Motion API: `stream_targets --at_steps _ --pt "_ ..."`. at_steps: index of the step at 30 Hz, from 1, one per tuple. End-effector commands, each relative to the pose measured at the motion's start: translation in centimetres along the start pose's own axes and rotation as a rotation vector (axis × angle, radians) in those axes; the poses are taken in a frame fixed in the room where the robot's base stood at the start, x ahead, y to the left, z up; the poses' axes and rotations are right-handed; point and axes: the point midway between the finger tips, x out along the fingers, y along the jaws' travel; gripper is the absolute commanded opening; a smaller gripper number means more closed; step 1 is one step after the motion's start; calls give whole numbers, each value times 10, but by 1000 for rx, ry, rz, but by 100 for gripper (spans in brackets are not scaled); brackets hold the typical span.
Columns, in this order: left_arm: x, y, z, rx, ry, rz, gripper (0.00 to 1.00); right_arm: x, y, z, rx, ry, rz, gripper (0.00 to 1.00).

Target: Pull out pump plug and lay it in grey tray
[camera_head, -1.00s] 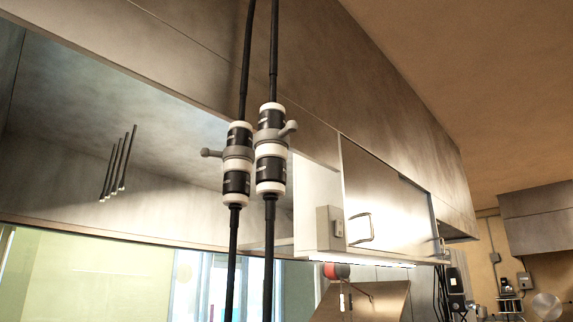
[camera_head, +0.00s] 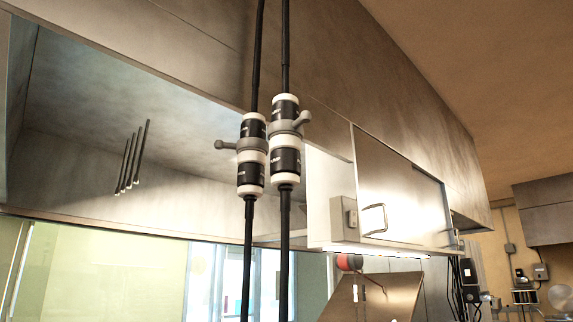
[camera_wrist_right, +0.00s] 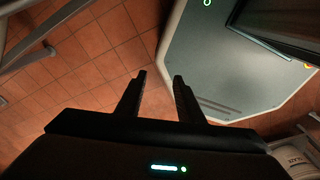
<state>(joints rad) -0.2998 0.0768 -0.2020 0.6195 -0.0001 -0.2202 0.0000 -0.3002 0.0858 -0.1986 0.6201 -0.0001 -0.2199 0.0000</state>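No pump plug or grey tray can be made out in either view. The head view looks up at a wall and ceiling. In the right wrist view my right gripper (camera_wrist_right: 160,77) is open, with its two dark fingers apart and nothing between them. It is above a tiled floor. My left gripper is in neither view.
Two black-and-white in-line couplings, a left one (camera_head: 251,170) and a right one (camera_head: 286,160), hang on black lines. Behind are a steel hood (camera_head: 240,60) and a steel cabinet (camera_head: 400,205). Orange floor tiles (camera_wrist_right: 75,75) show around my right gripper.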

Motion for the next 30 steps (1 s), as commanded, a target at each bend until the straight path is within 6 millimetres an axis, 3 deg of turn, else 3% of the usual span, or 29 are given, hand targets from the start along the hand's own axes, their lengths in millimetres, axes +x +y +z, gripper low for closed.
stream_targets --at_steps 8,14,30 --pt "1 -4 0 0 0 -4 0 1 -6 -1 2 1 -6 34" --pt "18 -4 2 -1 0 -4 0 18 -12 -1 4 2 -12 34" --pt "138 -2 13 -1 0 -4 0 138 -8 11 0 1 -5 34"
